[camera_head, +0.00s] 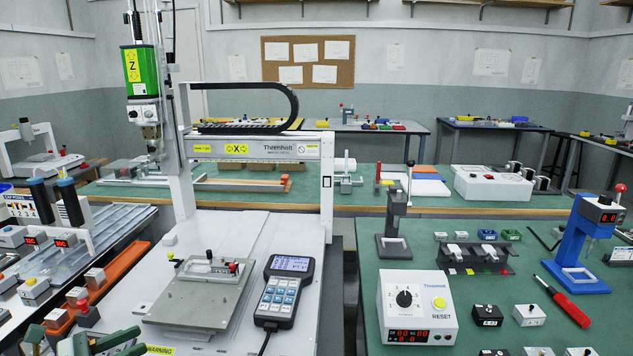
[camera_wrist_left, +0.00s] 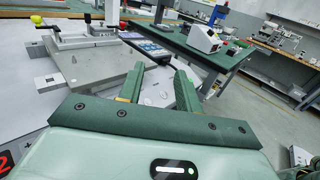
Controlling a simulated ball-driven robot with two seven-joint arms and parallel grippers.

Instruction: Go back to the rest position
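My left gripper (camera_head: 134,340) shows at the bottom left of the head view, by the front left corner of the gantry's white base (camera_head: 215,228). In the left wrist view its two green fingers (camera_wrist_left: 160,82) stand apart with nothing between them. Past the fingers are the grey fixture plate (camera_wrist_left: 97,75) and the keypad pendant (camera_wrist_left: 148,48). In the head view the plate (camera_head: 197,302) lies on the base with a small clamp fixture (camera_head: 210,265) on it. The gantry's green Z unit (camera_head: 140,72) stands above and behind.
The handheld pendant (camera_head: 286,290) lies right of the plate. A green bench (camera_head: 460,235) at right holds a white control box (camera_head: 416,307), a blue press (camera_head: 585,245) and a red screwdriver (camera_head: 567,302). Left is a rail station (camera_head: 90,250) with an orange strip (camera_head: 115,275).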

